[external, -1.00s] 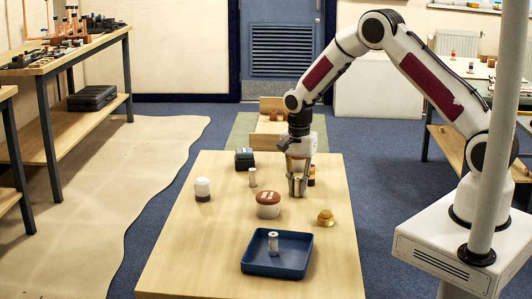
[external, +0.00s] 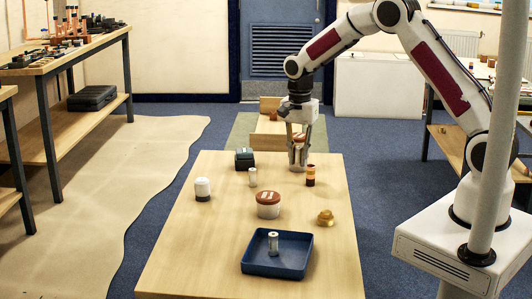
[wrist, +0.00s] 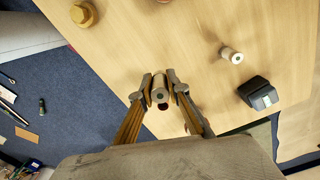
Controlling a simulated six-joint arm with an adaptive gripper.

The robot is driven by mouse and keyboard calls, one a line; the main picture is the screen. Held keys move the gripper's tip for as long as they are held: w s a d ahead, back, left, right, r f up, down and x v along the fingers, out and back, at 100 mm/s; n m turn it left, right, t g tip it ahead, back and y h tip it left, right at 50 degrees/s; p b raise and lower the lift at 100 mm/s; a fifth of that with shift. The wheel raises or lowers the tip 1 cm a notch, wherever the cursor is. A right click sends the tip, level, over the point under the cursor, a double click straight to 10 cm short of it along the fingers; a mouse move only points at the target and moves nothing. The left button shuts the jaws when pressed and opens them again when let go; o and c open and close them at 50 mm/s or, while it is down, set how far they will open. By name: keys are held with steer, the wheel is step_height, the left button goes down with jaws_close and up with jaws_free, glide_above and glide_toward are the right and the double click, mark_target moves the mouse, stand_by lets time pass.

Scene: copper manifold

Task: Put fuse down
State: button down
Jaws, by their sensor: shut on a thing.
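My gripper (external: 298,164) is above the far end of the wooden table, pointing down. It is shut on a pale metal-ended cylinder, the fuse (wrist: 160,95), seen end-on between the fingertips in the wrist view. In the external view the fingers partly cover the fuse. A similar pale cylinder (external: 252,177) stands on the table to the left. Another (external: 273,243) stands upright inside the blue tray (external: 246,268) at the near end.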

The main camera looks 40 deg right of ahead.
steer(key=shift+a, duration=0.1)
stand_by(0.7)
steer(key=s+a+r+n, duration=0.15)
steer(key=s+a, duration=0.25)
steer(key=a, duration=0.5)
steer(key=s+a+r+n, duration=0.1)
steer(key=s+a+n, duration=0.25)
steer(key=a, duration=0.55)
steer(key=s+a+f+n, duration=0.1)
steer(key=s+a, duration=0.3)
steer(key=s, duration=0.4)
steer(key=s+a+n, duration=0.3)
steer(key=s+a, duration=0.1)
steer(key=s, duration=0.3)
steer(key=shift+s+a+f, duration=0.3)
steer(key=shift+s+f, duration=0.05)
steer(key=shift+f, duration=0.1)
glide_above(284, 260)
steer(key=shift+f, duration=3.05)
